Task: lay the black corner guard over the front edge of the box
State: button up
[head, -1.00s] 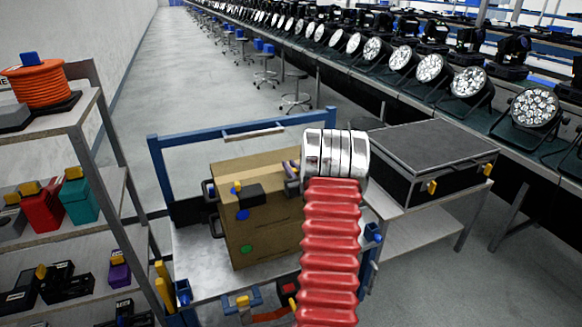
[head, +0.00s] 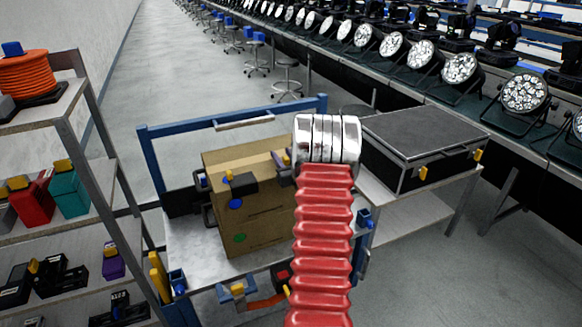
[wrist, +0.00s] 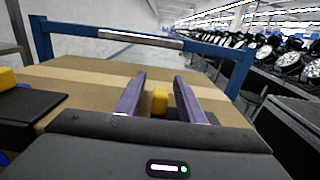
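The brown cardboard box (head: 268,225) stands on the cart, with tape along its top. One black corner guard (head: 241,188) with a yellow tab lies over its front top edge at left; it also shows at the left of the wrist view (wrist: 30,106). A second yellow tab (wrist: 159,101) with black material beneath stands between the purple fingers of my gripper (wrist: 159,92). Gaps show on both sides of that tab, so the fingers look open around it. My gripper is over the box's front right top; my arm hides most of it in the head view.
The cart (head: 190,248) has a blue rail (head: 232,122) behind the box. A black flight case (head: 422,140) stands on a table at right. A shelf rack (head: 75,232) with tools is close on the left. Open floor lies beyond the cart.

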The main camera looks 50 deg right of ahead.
jog(key=v, duration=1.3)
dwell(0.6)
